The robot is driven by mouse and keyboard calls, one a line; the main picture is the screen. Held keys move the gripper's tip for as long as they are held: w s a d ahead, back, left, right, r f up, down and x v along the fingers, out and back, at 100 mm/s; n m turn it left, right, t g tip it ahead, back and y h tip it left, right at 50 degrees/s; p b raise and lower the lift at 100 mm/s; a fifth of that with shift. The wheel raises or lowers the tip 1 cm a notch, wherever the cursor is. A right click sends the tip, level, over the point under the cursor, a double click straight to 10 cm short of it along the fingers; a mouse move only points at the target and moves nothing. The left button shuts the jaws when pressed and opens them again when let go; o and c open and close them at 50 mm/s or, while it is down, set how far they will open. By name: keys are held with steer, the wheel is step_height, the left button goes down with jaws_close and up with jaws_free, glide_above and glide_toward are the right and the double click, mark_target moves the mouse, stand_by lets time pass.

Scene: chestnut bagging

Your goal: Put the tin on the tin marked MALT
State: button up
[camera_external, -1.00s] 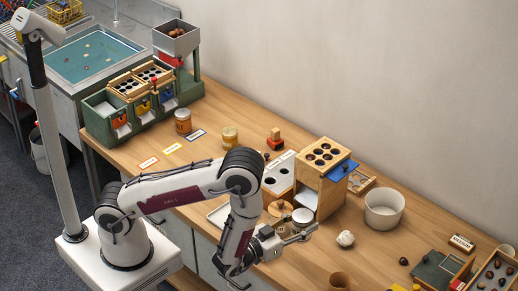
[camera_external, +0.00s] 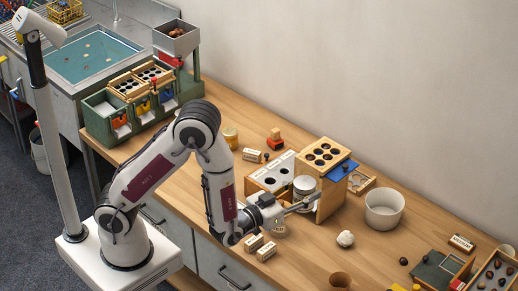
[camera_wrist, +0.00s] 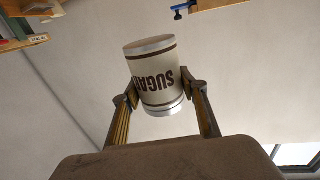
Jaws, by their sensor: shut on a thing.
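A white tin with brown bands and the word SUGAR (camera_wrist: 157,75) is between my gripper's fingers (camera_wrist: 160,95). It appears upside down in the wrist view. In the external view my gripper (camera_external: 304,200) is shut on this tin (camera_external: 304,185), held in front of the wooden box. Another round container (camera_external: 279,230) is partly hidden below my gripper. I cannot read any MALT mark on it.
A wooden box with round holes (camera_external: 322,153) and a white holed panel (camera_external: 270,174) stand close behind the held tin. A white bowl (camera_external: 384,209) and a garlic-like bulb (camera_external: 345,239) are to the right. Small labelled blocks (camera_external: 265,251) lie near the front edge.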

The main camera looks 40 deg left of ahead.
mark_target(305, 182)
step_height(305, 182, up, 6)
steer(key=shift+f, duration=0.15)
steer(key=shift+w+a+r, duration=0.1)
steer(key=shift+r, duration=0.1)
steer(key=w+a+f+n+g+y, duration=0.1)
steer(key=w+a+n+y, duration=0.65)
steer(key=w+a, duration=1.45)
steer(key=w+a+n+g+y, duration=0.1)
steer(key=w+a+y, duration=0.15)
steer(key=a, duration=1.05)
steer(key=w+a+n+g+y, duration=0.15)
steer(key=a+y, duration=0.25)
steer(key=a, duration=0.8)
steer(key=s+a+n+g+y, duration=0.2)
steer(key=s+a+g, duration=0.1)
steer(key=a, duration=1.3)
steer(key=s+a+n+g+y, duration=0.2)
steer(key=s+a, duration=0.1)
steer(key=a, duration=1.2)
step_height(305, 182, down, 10)
